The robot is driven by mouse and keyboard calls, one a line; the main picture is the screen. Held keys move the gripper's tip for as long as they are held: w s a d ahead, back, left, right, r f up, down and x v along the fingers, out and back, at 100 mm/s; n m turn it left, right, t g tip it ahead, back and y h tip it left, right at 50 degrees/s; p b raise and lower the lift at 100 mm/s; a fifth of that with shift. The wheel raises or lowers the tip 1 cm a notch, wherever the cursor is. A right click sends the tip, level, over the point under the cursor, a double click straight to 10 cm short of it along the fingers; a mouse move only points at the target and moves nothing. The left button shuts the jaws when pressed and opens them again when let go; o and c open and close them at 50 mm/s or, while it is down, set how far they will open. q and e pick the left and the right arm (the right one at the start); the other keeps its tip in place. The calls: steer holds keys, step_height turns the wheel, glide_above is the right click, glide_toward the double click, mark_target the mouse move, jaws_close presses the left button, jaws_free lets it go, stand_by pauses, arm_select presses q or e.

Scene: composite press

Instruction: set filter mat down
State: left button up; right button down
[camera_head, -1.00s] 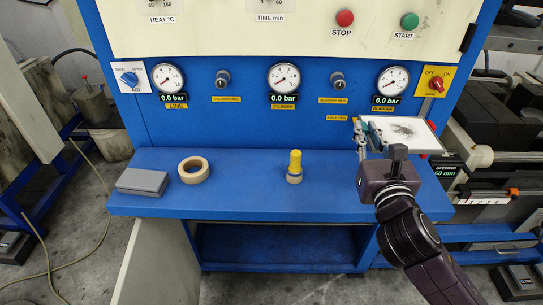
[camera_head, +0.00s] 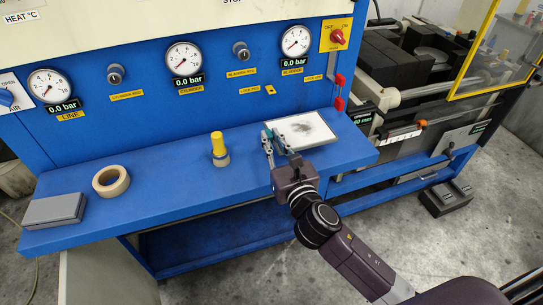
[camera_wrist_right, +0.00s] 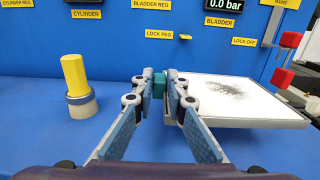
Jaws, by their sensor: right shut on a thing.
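The filter mat (camera_head: 305,131) is a thin white square plate with a dark grey smudge in its middle. It is roughly level at the right end of the blue shelf (camera_head: 165,185), and it also shows in the right wrist view (camera_wrist_right: 245,105). My right gripper (camera_head: 271,138) is shut on the teal tab (camera_wrist_right: 159,86) at the mat's left side, with the mat extending to the right of the fingers. I cannot tell whether the mat's underside touches the shelf. My left gripper is not in view.
On the shelf are a yellow-topped cylinder (camera_head: 219,150), a tape roll (camera_head: 111,181) and a grey block (camera_head: 53,210). The blue gauge panel (camera_head: 140,100) rises behind.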

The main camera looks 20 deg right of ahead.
steer(key=shift+f+b, duration=0.65)
steer(key=shift+f, duration=1.95)
steer(key=c, duration=2)
jaws_free()
steer(key=shift+o, duration=0.3)
steer(key=shift+s, duration=0.1)
steer(key=s+b, duration=0.2)
steer(key=s, duration=0.9)
steer(key=shift+s+d+b, duration=0.2)
steer(key=shift+s+b, duration=0.2)
